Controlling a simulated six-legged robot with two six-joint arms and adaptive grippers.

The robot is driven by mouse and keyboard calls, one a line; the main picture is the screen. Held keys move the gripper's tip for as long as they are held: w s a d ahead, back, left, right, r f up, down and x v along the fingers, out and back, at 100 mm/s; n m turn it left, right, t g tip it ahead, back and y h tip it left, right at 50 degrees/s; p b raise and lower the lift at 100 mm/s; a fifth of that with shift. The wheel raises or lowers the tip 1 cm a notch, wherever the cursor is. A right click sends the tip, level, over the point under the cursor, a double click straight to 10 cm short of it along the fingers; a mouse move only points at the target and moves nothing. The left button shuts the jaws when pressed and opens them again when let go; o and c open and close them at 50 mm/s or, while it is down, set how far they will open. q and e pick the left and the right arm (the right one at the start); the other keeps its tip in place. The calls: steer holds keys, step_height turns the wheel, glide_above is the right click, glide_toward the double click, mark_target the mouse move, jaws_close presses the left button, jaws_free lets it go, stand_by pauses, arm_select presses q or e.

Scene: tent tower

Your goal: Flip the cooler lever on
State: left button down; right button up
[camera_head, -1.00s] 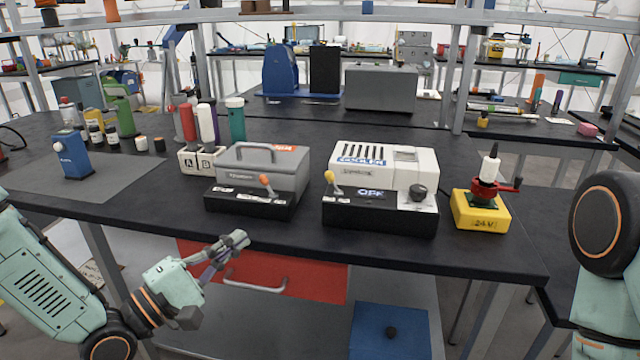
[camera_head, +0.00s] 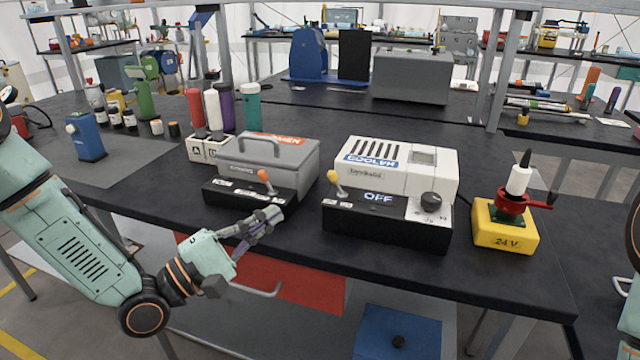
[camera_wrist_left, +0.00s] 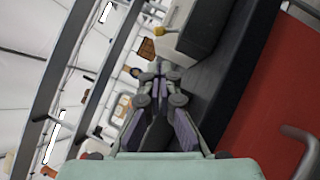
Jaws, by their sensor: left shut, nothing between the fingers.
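The lever leans up and left. My left gripper (camera_head: 276,214) is shut and empty at the bench's front edge, in front of the grey oven box (camera_head: 268,155) and left of the cooler, apart from the lever. In the left wrist view the closed fingers (camera_wrist_left: 160,82) point toward the bench, and a yellow knob shows beyond them. My right gripper is out of view.
The grey box has its own orange-knobbed lever (camera_head: 264,176) close to my left gripper. A yellow 24 V block (camera_head: 503,228) with a red crank stands right of the cooler. A red drawer (camera_head: 300,280) with a handle is below the bench edge.

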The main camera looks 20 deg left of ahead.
mark_target(336, 184)
arm_select(q)
steer(key=shift+s+r, duration=0.1)
steer(key=shift+s, duration=0.05)
steer(key=shift+a, duration=0.1)
steer(key=shift+w+d, duration=0.25)
steer(key=shift+w, duration=0.15)
steer(key=b+x, duration=0.2)
steer(key=x, duration=0.4)
steer(key=shift+w+d+r, duration=0.15)
steer(key=shift+d, duration=0.15)
steer(key=shift+b+x, duration=0.4)
steer(key=shift+x, duration=0.8)
steer(key=shift+r+m+g+p, duration=0.3)
steer(key=shift+m+p, duration=0.2)
steer(key=shift+p, duration=0.25)
